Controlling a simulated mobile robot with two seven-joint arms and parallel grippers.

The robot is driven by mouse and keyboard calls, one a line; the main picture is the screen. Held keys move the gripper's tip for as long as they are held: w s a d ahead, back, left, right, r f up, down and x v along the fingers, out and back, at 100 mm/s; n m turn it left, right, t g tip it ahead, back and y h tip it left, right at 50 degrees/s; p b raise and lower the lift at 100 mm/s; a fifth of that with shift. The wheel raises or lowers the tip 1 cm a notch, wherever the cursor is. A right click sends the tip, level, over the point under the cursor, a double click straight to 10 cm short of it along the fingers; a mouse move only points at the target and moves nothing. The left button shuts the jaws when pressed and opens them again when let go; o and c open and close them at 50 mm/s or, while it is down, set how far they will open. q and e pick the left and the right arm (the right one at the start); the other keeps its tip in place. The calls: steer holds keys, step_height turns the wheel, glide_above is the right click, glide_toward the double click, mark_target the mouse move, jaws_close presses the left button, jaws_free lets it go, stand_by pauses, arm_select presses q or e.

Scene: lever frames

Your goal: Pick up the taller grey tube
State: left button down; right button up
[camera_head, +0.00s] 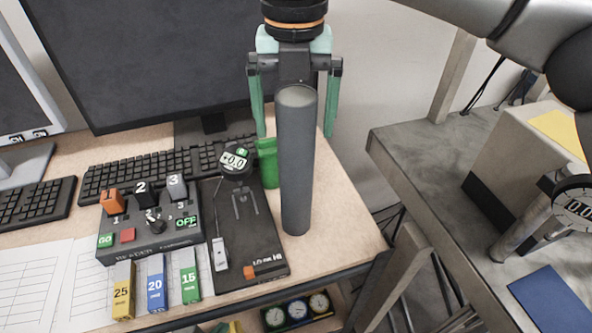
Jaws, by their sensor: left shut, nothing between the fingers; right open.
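A tall dark grey tube (297,165) stands upright near the right end of the wooden desk. My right gripper (295,115) is open and points down, with one teal finger on each side of the tube's upper part in the picture. The tube's top covers part of the gripper's middle. I cannot tell whether the fingers are around the tube or behind it, but no contact shows. A lighter grey tube-like piece (522,227) leans on the grey table at right, beside a round dial. My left gripper is not in view.
A green container (268,163) stands close behind the tube's left side. A black device board (245,240), a button box (150,225) and keyboards lie to the left. A monitor (150,55) stands behind. A gap separates the desk from the grey table (420,150).

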mark_target(296, 174)
steer(key=shift+d+f, duration=0.1)
steer(key=shift+f, duration=1.7)
jaws_close()
steer(key=shift+r, duration=0.1)
